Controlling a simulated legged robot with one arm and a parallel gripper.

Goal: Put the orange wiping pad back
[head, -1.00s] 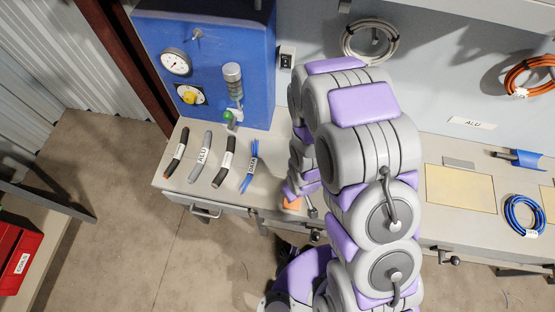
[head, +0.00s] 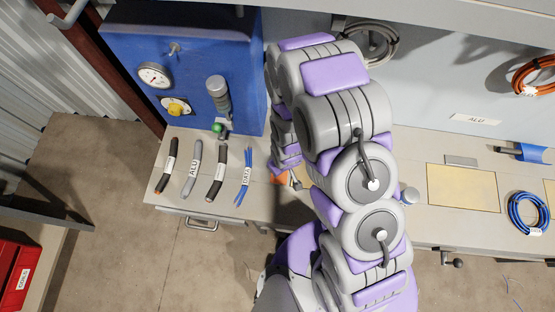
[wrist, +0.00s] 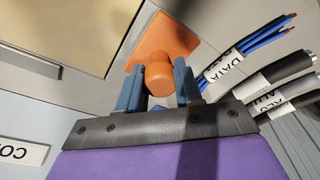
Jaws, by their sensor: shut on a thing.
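The orange wiping pad (wrist: 150,45) has a square base and a round knob. In the wrist view, the two blue fingers of my gripper (wrist: 157,80) are shut on the knob, one on each side. In the head view, a small orange piece of the pad (head: 279,178) shows below my wrist, over the bench right of the blue DATA cables (head: 244,176). My arm hides the rest of it and most of the gripper. I cannot tell whether the pad touches the bench top.
The bench (head: 400,225) also holds black and grey cable pieces (head: 192,168) at the left. A blue machine (head: 185,60) with gauges stands behind them. A tan plate (head: 462,187) and a blue coil (head: 527,212) lie at the right. A red bin (head: 15,270) is far left.

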